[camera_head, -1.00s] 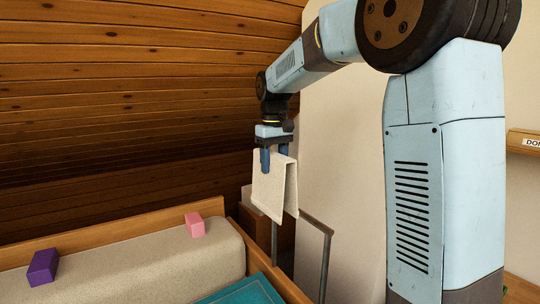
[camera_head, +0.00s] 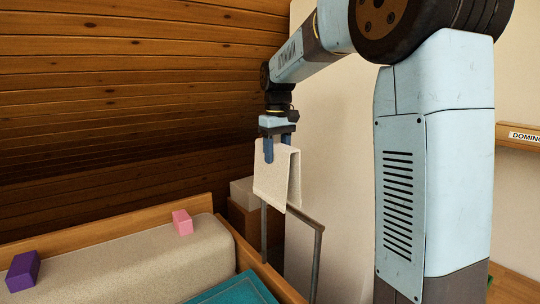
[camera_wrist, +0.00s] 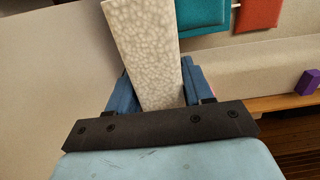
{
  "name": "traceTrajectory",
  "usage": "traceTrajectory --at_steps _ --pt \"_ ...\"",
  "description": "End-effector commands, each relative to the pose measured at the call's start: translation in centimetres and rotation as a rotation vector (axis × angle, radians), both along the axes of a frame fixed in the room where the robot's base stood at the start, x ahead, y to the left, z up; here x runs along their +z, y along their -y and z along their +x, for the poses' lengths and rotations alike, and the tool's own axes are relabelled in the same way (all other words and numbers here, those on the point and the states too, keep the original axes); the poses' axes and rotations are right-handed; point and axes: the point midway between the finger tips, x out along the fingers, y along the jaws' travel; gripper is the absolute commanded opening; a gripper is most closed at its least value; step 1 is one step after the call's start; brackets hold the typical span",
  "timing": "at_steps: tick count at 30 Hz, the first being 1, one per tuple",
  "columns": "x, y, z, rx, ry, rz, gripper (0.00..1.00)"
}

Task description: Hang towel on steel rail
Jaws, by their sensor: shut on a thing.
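The cream towel (camera_head: 272,180) hangs folded from my gripper (camera_head: 277,150), with its flaps hanging down on both sides of the fold. In the wrist view the towel (camera_wrist: 145,50) runs between the two blue fingers of my gripper (camera_wrist: 155,88), which are shut on it. The steel rail (camera_head: 306,217) is a thin grey frame with two upright posts. The towel's lower part overlaps the far end of the rail's top bar in the head view. I cannot tell whether the bar lies between the flaps or behind the towel.
A padded beige bench (camera_head: 140,262) with a wooden edge carries a purple block (camera_head: 22,271) and a pink block (camera_head: 182,222). A teal item (camera_head: 236,290) lies in front. Boxes (camera_head: 243,215) stand behind the rail. A sloped timber ceiling (camera_head: 120,90) is at left.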

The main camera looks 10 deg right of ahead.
Motion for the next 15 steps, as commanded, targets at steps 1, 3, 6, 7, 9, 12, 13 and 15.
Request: traceTrajectory --at_steps 1,3,6,7,9,12,13,15 --pt "0.0 0.3 0.1 -0.001 0.000 0.000 0.02" --pt "0.0 0.8 0.3 -0.002 0.000 0.000 0.02" --pt "0.0 1.4 0.6 -0.002 0.000 0.000 0.02" --pt "0.0 1.6 0.6 -0.002 0.000 0.000 0.02" --pt "0.0 2.0 0.8 -0.002 0.000 0.000 0.02" --pt "0.0 2.5 1.0 -0.002 0.000 0.000 0.02" --pt "0.0 2.7 1.1 -0.001 0.001 0.000 0.02" --pt "0.0 3.1 1.3 0.000 0.000 0.000 0.02"
